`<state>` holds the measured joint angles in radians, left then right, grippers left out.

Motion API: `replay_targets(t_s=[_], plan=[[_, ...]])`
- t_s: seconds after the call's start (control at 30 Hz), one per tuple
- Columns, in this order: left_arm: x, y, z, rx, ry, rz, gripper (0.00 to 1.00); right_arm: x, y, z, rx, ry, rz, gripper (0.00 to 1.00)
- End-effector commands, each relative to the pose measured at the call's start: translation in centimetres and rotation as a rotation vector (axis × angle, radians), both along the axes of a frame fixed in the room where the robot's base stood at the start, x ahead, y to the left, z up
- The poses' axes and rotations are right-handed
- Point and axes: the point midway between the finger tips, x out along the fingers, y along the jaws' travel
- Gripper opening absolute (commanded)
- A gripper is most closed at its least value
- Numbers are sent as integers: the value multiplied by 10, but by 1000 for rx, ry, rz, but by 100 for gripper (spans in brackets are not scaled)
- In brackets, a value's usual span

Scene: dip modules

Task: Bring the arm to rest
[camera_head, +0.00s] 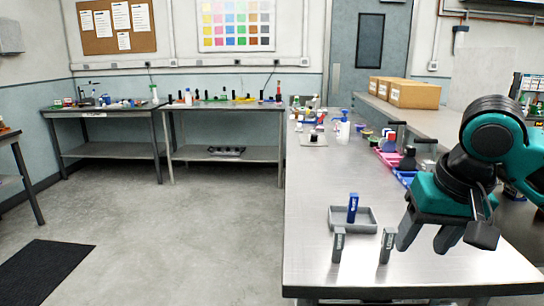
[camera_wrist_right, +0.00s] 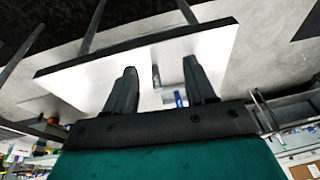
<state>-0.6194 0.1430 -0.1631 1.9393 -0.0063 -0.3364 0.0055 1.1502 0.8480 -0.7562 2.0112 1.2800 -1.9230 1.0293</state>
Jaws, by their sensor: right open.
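My right gripper (camera_head: 428,240) is above the right part of the metal table, to the right of the modules. In the right wrist view the gripper (camera_wrist_right: 162,78) has its two dark fingers wide apart with nothing held. A blue module (camera_head: 352,208) stands upright in a shallow grey tray (camera_head: 371,225). Two grey modules stand upright on the bare tabletop in front of the tray, a left one (camera_head: 338,245) and a right one (camera_head: 387,246). The blue module (camera_wrist_right: 179,99) also shows between the fingers in the right wrist view, farther off. My left gripper is not in view.
The metal table (camera_head: 313,274) has clear surface at its front edge. Blue and pink bins (camera_head: 386,157) with bottles stand behind my right arm. Cardboard boxes (camera_head: 414,95) sit on a bench farther back. Open floor (camera_head: 200,240) lies to the left.

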Motion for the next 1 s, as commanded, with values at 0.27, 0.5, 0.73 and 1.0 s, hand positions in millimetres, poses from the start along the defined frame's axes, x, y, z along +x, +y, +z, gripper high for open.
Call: replay_targets(t_s=[0.27, 0.5, 0.73, 1.0], plan=[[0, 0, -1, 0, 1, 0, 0, 24, 53, -72, 162, -86, 137, 55], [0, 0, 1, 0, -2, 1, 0, 35, 95, -142, 308, -240, 217, 55], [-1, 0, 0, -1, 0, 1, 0, 25, 111, -211, 362, -416, 227, 55], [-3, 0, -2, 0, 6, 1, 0, -22, 96, -289, 262, -591, 203, 55]])
